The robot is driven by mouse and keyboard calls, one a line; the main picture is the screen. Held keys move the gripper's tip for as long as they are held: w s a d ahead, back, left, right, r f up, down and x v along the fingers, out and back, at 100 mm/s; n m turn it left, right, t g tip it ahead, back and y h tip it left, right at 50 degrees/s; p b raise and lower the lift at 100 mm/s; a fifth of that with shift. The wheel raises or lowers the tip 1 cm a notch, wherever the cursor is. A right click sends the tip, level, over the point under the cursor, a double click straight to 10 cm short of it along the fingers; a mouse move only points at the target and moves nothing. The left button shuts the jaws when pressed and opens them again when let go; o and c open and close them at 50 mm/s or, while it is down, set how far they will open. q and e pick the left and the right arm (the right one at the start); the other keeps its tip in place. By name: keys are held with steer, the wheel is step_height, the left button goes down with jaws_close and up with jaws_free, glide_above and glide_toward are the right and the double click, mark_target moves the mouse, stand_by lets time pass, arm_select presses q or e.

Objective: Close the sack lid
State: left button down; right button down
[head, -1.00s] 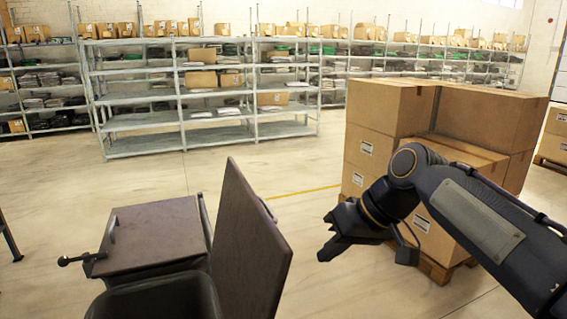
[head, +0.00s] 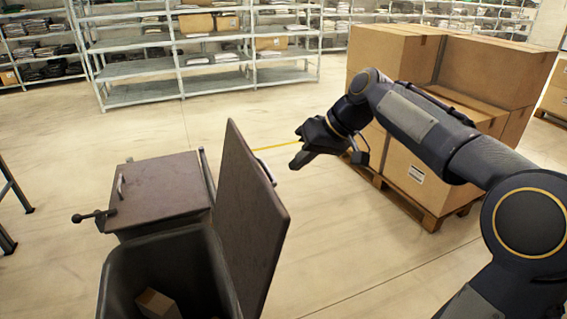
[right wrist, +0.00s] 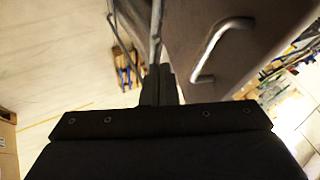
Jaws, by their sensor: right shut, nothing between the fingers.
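The sack lid (head: 246,215) is a dark brown flat panel that stands raised, nearly upright, at the right side of the open bin (head: 185,255). Its metal handle (head: 265,170) is on the outer face, and it also shows close up in the right wrist view (right wrist: 218,48). A small cardboard box (head: 157,303) lies inside the bin. My right gripper (head: 296,151) is shut and empty, to the right of the lid near its upper edge and apart from it in the head view. My left gripper is not in view.
A second brown lid (head: 160,190) lies flat and shut beside the open bin. Stacked cartons (head: 420,120) on a pallet stand at the right behind my right arm. Shelving (head: 190,60) stands at the back. The floor between is clear.

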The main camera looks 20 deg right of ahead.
steer(key=shift+w+a+r+p, duration=0.15)
steer(key=shift+a+p, duration=0.15)
steer(key=shift+a, duration=1.7)
